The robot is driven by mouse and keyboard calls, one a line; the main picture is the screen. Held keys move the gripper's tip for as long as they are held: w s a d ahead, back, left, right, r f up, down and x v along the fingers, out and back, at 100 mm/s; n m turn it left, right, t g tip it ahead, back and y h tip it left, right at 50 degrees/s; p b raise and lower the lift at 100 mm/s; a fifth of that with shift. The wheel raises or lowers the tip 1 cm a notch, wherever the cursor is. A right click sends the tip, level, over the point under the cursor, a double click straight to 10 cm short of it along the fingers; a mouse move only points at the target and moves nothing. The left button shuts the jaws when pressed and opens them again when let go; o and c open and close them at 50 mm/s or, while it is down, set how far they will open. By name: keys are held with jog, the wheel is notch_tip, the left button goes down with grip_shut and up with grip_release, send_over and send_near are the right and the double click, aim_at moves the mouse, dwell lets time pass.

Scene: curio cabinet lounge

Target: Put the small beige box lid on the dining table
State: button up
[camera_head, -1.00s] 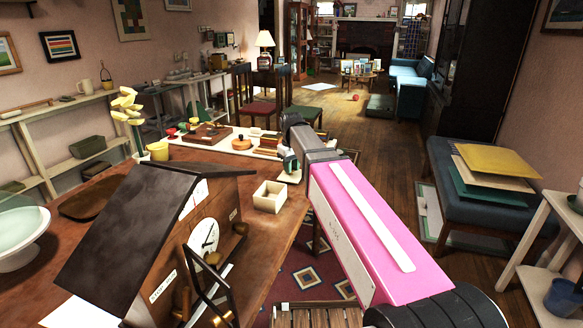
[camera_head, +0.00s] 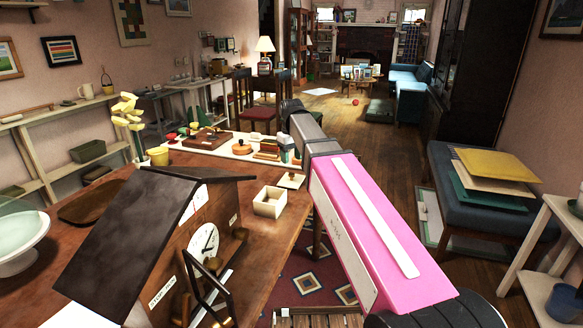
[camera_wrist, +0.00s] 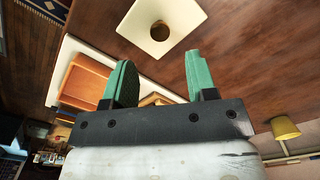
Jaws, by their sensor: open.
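The small beige box lid (camera_head: 291,181) lies flat on the wooden dining table (camera_head: 240,176), just behind the open beige box (camera_head: 269,203). In the wrist view the lid (camera_wrist: 181,18) shows a round brown knob and rests on bare wood beyond my fingertips. My gripper (camera_wrist: 160,68) has two green fingers spread apart with nothing between them. In the head view my gripper (camera_head: 291,155) is above and behind the lid, apart from it, and partly hidden by my arm.
A dark-roofed house-shaped clock (camera_head: 150,235) fills the near table. A pale runner (camera_head: 233,152) behind the lid carries a wooden case and small items. A yellow pot (camera_head: 158,156) and a wide pale bowl (camera_head: 20,245) stand at left. Bare wood surrounds the box.

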aim_at(292, 174)
jog(key=shift+r, duration=2.8)
